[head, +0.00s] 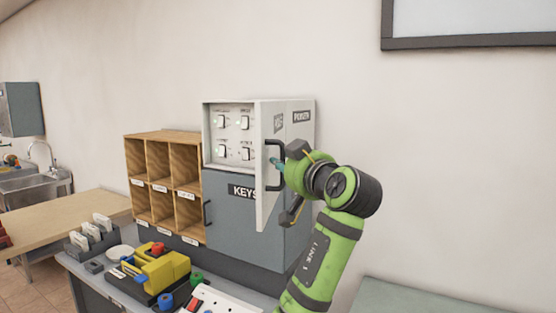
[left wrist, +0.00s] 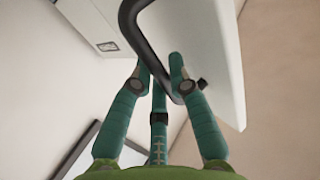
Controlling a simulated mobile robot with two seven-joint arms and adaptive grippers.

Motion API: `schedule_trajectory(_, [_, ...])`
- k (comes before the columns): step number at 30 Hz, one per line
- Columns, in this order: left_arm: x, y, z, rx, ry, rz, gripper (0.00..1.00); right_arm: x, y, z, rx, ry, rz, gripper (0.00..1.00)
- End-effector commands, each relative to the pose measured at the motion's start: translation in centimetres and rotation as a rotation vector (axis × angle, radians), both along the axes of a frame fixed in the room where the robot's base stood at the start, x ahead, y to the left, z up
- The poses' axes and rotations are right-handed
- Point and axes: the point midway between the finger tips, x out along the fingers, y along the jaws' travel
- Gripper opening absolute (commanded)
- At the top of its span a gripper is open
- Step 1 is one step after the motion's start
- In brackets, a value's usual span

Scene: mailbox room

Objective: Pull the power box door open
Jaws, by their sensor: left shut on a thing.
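The power box door (head: 262,205) is a pale panel on the upper part of a wall cabinet. It stands partly open, swung out toward me, with several switches (head: 234,135) showing inside the box to its left. Its black bar handle (head: 268,180) is on the door's outer face. My left gripper (head: 277,164) is shut on this handle. In the left wrist view, the teal fingers (left wrist: 162,72) close around the dark handle (left wrist: 140,42) in front of the pale door (left wrist: 212,55). The exact finger contact is partly hidden in the head view. My right gripper is not in view.
Below is a grey keys cabinet (head: 225,215) with its door shut. Wooden pigeonholes (head: 163,136) stand to its left. A yellow-and-black device (head: 160,268) and small items crowd the counter in front. A sink (head: 35,182) is far left.

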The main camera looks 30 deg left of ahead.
Motion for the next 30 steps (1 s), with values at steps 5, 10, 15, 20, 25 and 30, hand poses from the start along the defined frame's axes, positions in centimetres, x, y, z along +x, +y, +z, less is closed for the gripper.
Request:
schedule_trajectory(5, [0.37, -0.36, 0.51, 0.008, -0.006, 0.028, 0.0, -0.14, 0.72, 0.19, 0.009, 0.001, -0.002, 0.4])
schedule_trajectory(10, [0.45, -0.41, 0.53, 0.007, -0.009, 0.038, 0.0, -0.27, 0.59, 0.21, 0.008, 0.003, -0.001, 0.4])
schedule_trajectory(15, [0.43, -0.39, 0.57, 0.007, -0.009, 0.038, 0.0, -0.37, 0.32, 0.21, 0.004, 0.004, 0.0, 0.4])
schedule_trajectory(20, [0.41, -0.37, 0.61, 0.008, -0.01, 0.037, 0.34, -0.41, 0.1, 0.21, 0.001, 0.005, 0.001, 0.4])
schedule_trajectory(25, [0.43, -0.4, 0.43, 0.004, -0.008, 0.037, 0.43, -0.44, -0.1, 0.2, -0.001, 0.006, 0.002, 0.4])
schedule_trajectory(30, [0.45, -0.44, 0.29, 0.003, -0.006, 0.037, 0.43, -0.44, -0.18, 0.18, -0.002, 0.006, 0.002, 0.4])
